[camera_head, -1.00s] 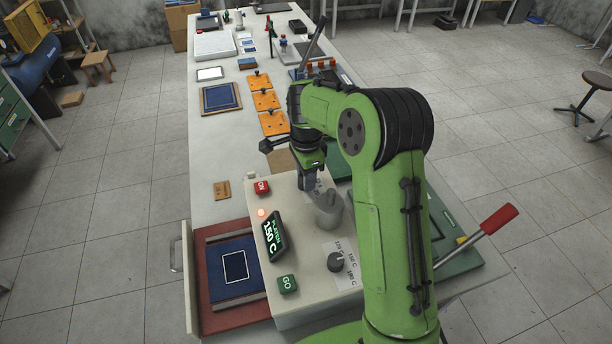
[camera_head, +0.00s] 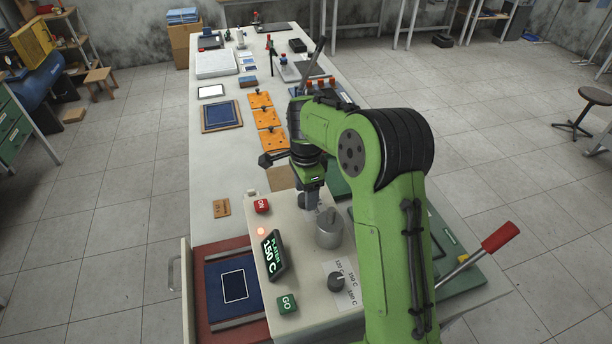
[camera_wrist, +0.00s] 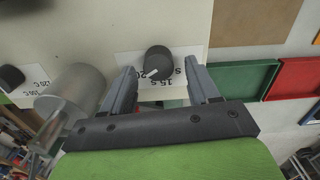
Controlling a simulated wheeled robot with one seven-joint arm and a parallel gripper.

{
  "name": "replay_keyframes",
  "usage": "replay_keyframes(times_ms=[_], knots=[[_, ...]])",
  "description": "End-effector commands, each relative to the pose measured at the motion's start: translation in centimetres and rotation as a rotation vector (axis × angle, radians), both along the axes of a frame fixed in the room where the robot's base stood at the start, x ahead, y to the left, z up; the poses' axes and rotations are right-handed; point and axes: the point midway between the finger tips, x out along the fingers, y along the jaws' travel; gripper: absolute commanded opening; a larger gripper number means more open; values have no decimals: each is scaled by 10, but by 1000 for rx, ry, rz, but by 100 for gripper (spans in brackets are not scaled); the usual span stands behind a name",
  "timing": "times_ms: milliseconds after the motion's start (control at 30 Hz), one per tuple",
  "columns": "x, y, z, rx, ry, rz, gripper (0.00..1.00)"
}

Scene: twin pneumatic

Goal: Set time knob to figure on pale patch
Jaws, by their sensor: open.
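The time knob (camera_wrist: 158,62) is a dark round knob with a white pointer line, on a white label strip (camera_wrist: 130,66) reading "15 S" and, partly covered, "20". In the wrist view my gripper (camera_wrist: 160,80) is open, a finger on either side of the knob, with gaps on both sides. Whether the fingertips are level with the knob I cannot tell. In the head view my gripper (camera_head: 316,204) is over the far end of the cream press housing (camera_head: 300,240) and the time knob is hidden. A small brown plate (camera_head: 222,208) with dark marks too small to read lies left of the housing.
A grey metal cylinder (camera_head: 328,230) stands on the housing close to my gripper. A second knob (camera_head: 336,282) has temperature labels. The red ON button (camera_head: 261,206), the display (camera_head: 273,256) reading PLATEN 150 C and the green GO button (camera_head: 287,304) line the left side.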

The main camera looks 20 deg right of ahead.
Motion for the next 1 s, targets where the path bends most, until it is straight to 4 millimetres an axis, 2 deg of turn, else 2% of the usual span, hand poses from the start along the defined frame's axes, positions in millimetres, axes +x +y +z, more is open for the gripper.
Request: replay_keyframes(times_ms=[300,500,667,1000], knots=[[1,1,91,0,-6,0,60],[1,0,136,-1,-4,-1,60],[0,0,149,0,-1,0,60],[0,0,148,0,0,0,60]])
